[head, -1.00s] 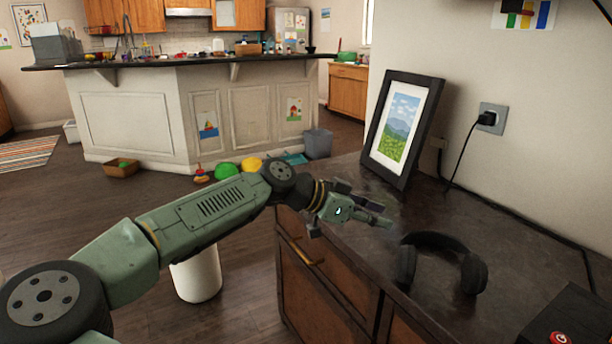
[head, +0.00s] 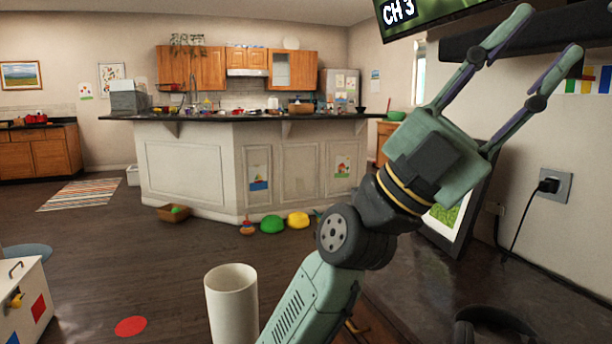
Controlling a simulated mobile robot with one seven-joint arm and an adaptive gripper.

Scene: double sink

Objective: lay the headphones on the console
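The black headphones (head: 497,322) rest on the dark console top (head: 425,275) at the bottom right; only the upper part of the band shows, the rest is cut off by the frame's lower edge. My gripper (head: 556,30) is raised high above the console, up and to the right, in front of the wall. Its two fingers are spread wide apart with nothing between them. It is well above the headphones and not touching them.
A framed picture (head: 446,222) leans on the console behind my arm. A black plug and cord (head: 549,186) hang from the wall outlet. A screen (head: 430,14) and dark shelf (head: 470,44) are near my gripper. A white cylinder (head: 232,305) stands left of my arm.

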